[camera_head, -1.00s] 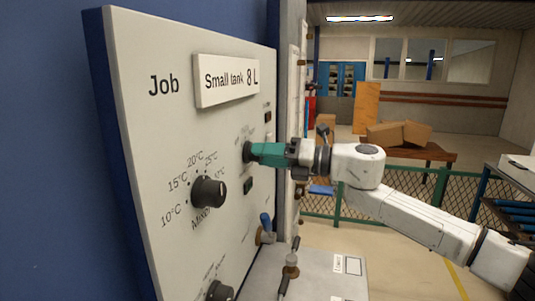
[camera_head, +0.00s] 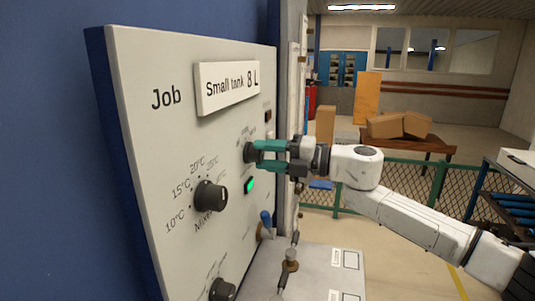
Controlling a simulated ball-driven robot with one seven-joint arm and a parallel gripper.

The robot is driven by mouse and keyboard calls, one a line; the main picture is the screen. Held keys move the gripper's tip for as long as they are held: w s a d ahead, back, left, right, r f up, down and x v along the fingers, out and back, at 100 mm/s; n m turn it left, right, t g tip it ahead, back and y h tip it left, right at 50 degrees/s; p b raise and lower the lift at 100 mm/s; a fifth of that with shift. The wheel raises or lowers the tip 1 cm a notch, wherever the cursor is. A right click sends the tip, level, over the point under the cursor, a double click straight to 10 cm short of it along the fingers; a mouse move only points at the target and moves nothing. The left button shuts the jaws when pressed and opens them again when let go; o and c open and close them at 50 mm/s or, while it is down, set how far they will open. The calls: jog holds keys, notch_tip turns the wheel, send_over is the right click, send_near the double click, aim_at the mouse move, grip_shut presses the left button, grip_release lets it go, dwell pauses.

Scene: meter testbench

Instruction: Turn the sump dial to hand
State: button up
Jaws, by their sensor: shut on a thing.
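The sump dial (camera_head: 249,152) is a dark round knob on the upright white panel, at mid height towards its right side. Small marks above it are too small to read, so I cannot tell its setting. My gripper (camera_head: 256,153) reaches in from the right. Its two teal fingers are shut on the dial, one above and one below, and hide part of it. A small lamp (camera_head: 249,186) just below the dial glows green.
A larger black mixer dial (camera_head: 210,196) with temperature marks is to the left. Another dial (camera_head: 222,289) is at the bottom. A blue-handled valve (camera_head: 266,220) stands out below the lamp. A "Small tank 8 L" sign (camera_head: 228,88) hangs above. A green fence (camera_head: 400,182) is behind my arm.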

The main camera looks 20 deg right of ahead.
jog(key=shift+d, duration=0.1)
dwell(0.3)
jog(key=o, duration=1.1)
jog(key=shift+c, duration=0.2)
jog(key=b+v, duration=0.3)
jog(key=v, duration=0.7)
jog(key=shift+s+d, duration=0.2)
jog(key=shift+d, duration=0.1)
